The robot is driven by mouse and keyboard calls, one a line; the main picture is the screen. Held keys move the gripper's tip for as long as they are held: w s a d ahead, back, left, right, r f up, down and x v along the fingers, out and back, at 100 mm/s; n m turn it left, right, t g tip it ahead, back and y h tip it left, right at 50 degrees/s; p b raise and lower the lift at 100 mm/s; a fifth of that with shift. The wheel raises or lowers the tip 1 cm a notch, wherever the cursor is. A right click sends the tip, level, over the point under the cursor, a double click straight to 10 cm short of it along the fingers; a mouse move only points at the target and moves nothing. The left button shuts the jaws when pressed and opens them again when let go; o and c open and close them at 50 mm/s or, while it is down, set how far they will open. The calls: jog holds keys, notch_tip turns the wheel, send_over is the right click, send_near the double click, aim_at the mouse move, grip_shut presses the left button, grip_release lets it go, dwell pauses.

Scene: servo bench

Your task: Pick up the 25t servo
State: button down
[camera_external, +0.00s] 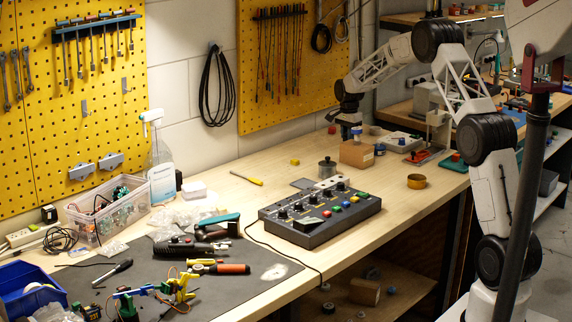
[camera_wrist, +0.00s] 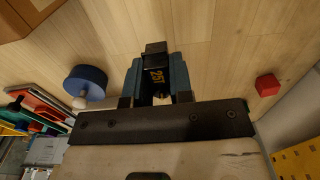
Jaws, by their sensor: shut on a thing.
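The 25t servo (camera_wrist: 156,72) is a small black block with yellow "25T" lettering, seen in the wrist view. My gripper (camera_wrist: 156,84) is shut on it, with one blue finger on each side. In the external view my gripper (camera_external: 356,132) is at the back of the bench, just above and behind a cardboard box (camera_external: 357,154). The servo cannot be made out in that view. I cannot tell whether it touches the bench or is slightly above it.
In the wrist view a blue round object (camera_wrist: 86,82) lies left of the gripper and a red cube (camera_wrist: 267,85) right. Red and green items (camera_wrist: 40,110) are at far left.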

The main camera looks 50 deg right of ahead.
notch_tip(320, 180, up, 7)
jog(key=shift+f, duration=0.1)
dwell(0.6)
jog(key=shift+s, duration=0.15)
dwell(0.3)
